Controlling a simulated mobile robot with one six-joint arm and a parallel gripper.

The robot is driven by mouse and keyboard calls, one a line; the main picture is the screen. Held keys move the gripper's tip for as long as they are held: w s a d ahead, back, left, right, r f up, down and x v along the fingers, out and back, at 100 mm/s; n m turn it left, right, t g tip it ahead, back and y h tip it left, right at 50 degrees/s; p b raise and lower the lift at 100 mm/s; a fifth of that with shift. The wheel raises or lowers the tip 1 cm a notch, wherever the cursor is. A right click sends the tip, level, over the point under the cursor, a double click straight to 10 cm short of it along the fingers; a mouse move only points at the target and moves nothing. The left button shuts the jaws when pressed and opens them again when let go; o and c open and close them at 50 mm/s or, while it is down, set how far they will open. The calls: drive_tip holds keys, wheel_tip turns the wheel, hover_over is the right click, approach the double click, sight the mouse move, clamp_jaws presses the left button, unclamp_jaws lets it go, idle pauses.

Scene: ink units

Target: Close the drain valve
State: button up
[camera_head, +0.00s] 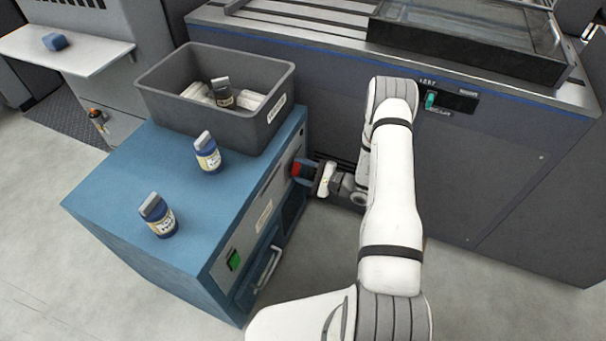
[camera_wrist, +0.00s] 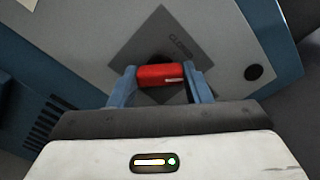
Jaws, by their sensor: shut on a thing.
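The drain valve's red handle (camera_wrist: 160,75) sits on the front face of the blue cabinet, in front of a dark grey diamond plate marked "CLOSED" (camera_wrist: 165,30). My gripper (camera_wrist: 160,82) is shut on the red handle, with a blue finger on each side of it. In the head view the red handle (camera_head: 296,170) shows at the cabinet's right side, with my gripper (camera_head: 304,172) at it. The valve's stem and most of its mount are hidden behind the handle and my gripper.
A large grey machine (camera_head: 500,180) stands behind my arm.

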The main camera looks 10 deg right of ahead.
drive_tip(key=shift+s+a+f+n+b, duration=0.1)
drive_tip(key=shift+n+b, duration=1.35)
drive_tip(key=shift+n, duration=0.5)
drive_tip(key=shift+a+f+n+b, duration=0.1)
drive_tip(key=shift+n+b, duration=1.3)
drive_tip(key=shift+n, duration=0.55)
drive_tip(key=shift+r, duration=0.1)
drive_tip(key=o, duration=1)
drive_tip(key=shift+d, duration=0.1)
drive_tip(key=shift+d+r, duration=0.1)
drive_tip(key=shift+d, duration=0.1)
drive_tip(key=p+v, duration=0.1)
drive_tip(key=v, duration=0.6)
drive_tip(key=shift+s+d, duration=0.15)
drive_tip(key=shift+s, duration=0.05)
